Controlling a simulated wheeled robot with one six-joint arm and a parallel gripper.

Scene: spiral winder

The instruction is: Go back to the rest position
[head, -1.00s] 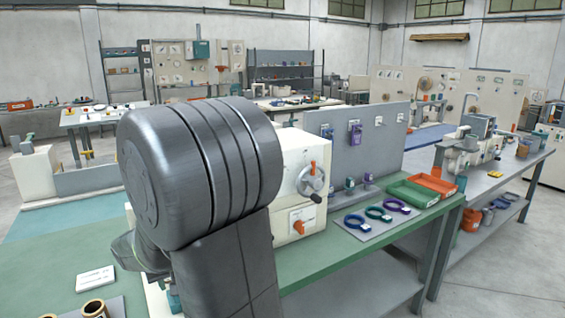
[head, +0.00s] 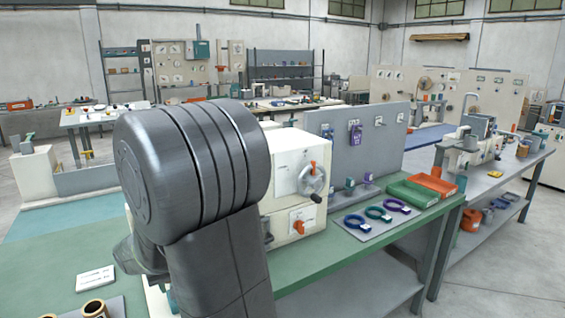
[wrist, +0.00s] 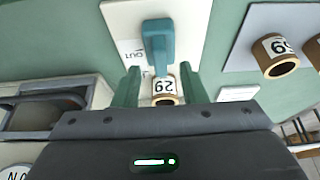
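My gripper (wrist: 163,88) shows in the wrist view with its two green fingers apart. A brown tube with a white number label (wrist: 164,88) shows between the fingers, with a gap at least on its left side. A teal block (wrist: 158,45) on a white plate (wrist: 190,20) lies just beyond the fingertips. In the head view my dark arm fills the middle left and hides the gripper's fingers and part of the white winder machine (head: 292,165).
Other labelled brown tubes (wrist: 278,58) stand on a grey mat at the right of the wrist view. The green bench (head: 320,255) also holds a white card (head: 95,279), several coloured rings (head: 378,214), a green tray (head: 412,194) and an orange tray (head: 433,186).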

